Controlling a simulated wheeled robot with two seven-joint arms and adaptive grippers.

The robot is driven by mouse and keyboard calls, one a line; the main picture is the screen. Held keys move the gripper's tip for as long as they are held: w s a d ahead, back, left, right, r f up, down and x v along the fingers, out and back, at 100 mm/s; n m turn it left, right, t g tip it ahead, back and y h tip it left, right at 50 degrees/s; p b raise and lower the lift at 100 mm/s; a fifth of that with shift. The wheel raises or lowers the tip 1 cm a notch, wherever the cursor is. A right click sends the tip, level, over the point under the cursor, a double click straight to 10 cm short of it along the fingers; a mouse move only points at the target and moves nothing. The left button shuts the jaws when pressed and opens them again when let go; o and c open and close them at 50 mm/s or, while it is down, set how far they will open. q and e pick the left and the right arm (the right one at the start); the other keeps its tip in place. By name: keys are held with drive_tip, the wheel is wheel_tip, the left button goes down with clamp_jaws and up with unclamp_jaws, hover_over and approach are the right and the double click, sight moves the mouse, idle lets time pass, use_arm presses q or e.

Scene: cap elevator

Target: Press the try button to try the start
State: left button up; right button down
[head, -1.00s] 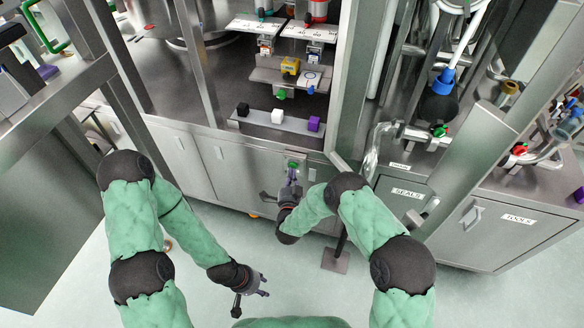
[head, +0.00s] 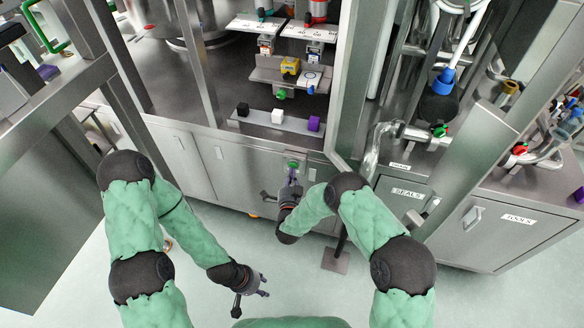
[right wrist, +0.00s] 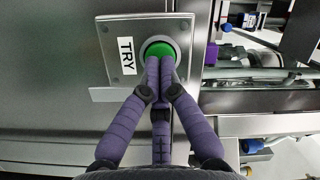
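The green try button (right wrist: 160,51) sits in a metal plate (right wrist: 119,70) beside a white "TRY" label (right wrist: 127,56) in the right wrist view. In the head view the button (head: 293,165) is on the cabinet front below the ledge. My right gripper (right wrist: 159,64) has its purple fingers drawn together, their tips at the button and covering its lower part. They look to touch it, but how far it is pressed in I cannot tell. The right gripper also shows in the head view (head: 292,178). My left gripper (head: 262,286) is low over the floor, away from the cabinet, its fingers apart and empty.
Open floor (head: 205,240) lies in front of the cabinet.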

drive_tip(key=shift+w+d+b, duration=0.2)
drive_tip(key=shift+w+b, duration=0.3)
drive_tip(key=shift+w, duration=0.1)
idle(0.7)
drive_tip(key=shift+s, duration=0.1)
drive_tip(key=shift+s+a+p, duration=0.2)
drive_tip(key=shift+s+a, duration=0.1)
drive_tip(key=shift+s, duration=0.55)
drive_tip(key=shift+s+a+p, duration=0.25)
drive_tip(key=shift+s, duration=0.6)
drive_tip(key=shift+s+a+p, duration=0.2)
drive_tip(key=shift+s+a, duration=0.1)
drive_tip(key=shift+s, duration=0.55)
